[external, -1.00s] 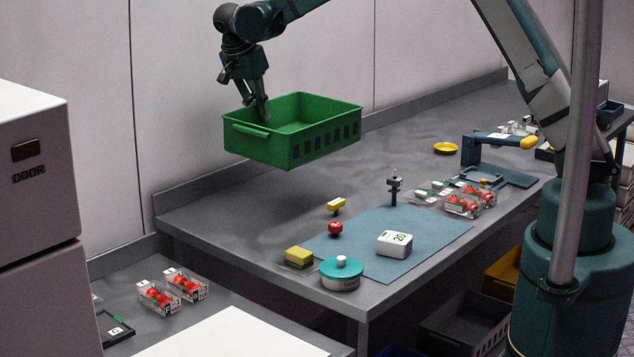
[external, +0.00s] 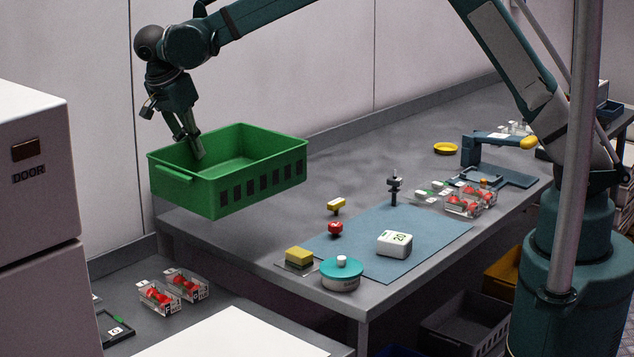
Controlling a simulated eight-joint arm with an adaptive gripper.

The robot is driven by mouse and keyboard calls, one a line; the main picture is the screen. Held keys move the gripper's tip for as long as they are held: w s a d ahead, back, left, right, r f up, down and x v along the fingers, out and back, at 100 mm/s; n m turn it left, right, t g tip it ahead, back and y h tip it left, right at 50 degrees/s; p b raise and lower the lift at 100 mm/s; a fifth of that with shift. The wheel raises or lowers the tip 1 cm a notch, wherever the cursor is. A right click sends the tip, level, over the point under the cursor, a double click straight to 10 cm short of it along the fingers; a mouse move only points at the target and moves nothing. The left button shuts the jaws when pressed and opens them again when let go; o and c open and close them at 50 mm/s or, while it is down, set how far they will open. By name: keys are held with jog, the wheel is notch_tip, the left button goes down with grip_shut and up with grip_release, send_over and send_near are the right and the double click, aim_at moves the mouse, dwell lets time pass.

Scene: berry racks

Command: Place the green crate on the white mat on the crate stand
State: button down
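The green crate (external: 270,174) hangs in the air, roughly level and looking empty inside, over the left end of the grey bench. My gripper (external: 193,150) is at its far left side, with its fingers reaching down at the wall there. The crate is held up by my gripper, though the exact grip on the wall is partly hidden. The white mat (external: 235,335) lies on the lower stand at the bottom front, partly cut off by the frame edge. The mat is bare where it shows.
Clear punnets with red berries (external: 172,290) stand left of the mat, near a dark frame (external: 115,328). A white door cabinet (external: 35,200) rises at the left. On the bench (external: 350,160) are a blue mat (external: 440,232), a teal round container (external: 341,275) and a yellow sponge (external: 299,257).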

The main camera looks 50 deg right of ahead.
aim_at(164, 181)
jog(key=s+a+b, duration=0.1)
jog(key=s+a, duration=1.2)
jog(key=a, duration=0.3)
jog(key=s+a+b, duration=0.2)
jog(key=s+a, duration=1)
jog(key=a, duration=0.4)
notch_tip(164, 181, down, 12)
jog(key=shift+s+a+r, duration=0.15)
jog(key=shift+s+a, duration=0.1)
jog(key=shift+a, duration=0.05)
notch_tip(164, 181, down, 6)
jog(key=shift+f+b, duration=0.3)
jog(key=shift+f, duration=1.9)
